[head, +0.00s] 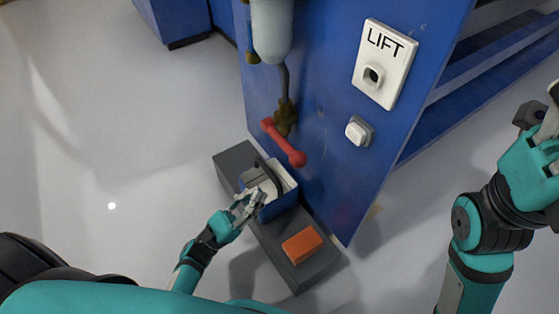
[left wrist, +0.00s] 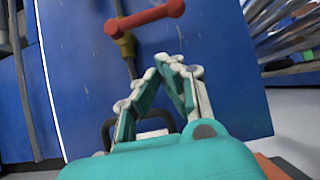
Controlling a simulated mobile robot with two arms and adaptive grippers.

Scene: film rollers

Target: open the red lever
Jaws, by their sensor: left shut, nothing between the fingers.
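The red lever (head: 284,143) is a red bar with rounded ends on the blue panel, below a brass fitting (head: 286,116). In the head view it slants down to the right. In the left wrist view the red lever (left wrist: 146,18) lies across the top, beyond the fingertips. My left gripper (head: 256,198) is shut and empty, below the lever and apart from it, in front of a blue box. Its fingers meet at the tips in the left wrist view (left wrist: 168,62). My right arm shows at the right edge of the head view, but its fingers are not clearly visible.
The blue panel (head: 335,165) carries a white LIFT plate (head: 386,63) and a white button (head: 358,131). A blue open box (head: 284,203) and an orange block (head: 302,245) sit on a dark grey base (head: 293,275) below. The floor at left is clear.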

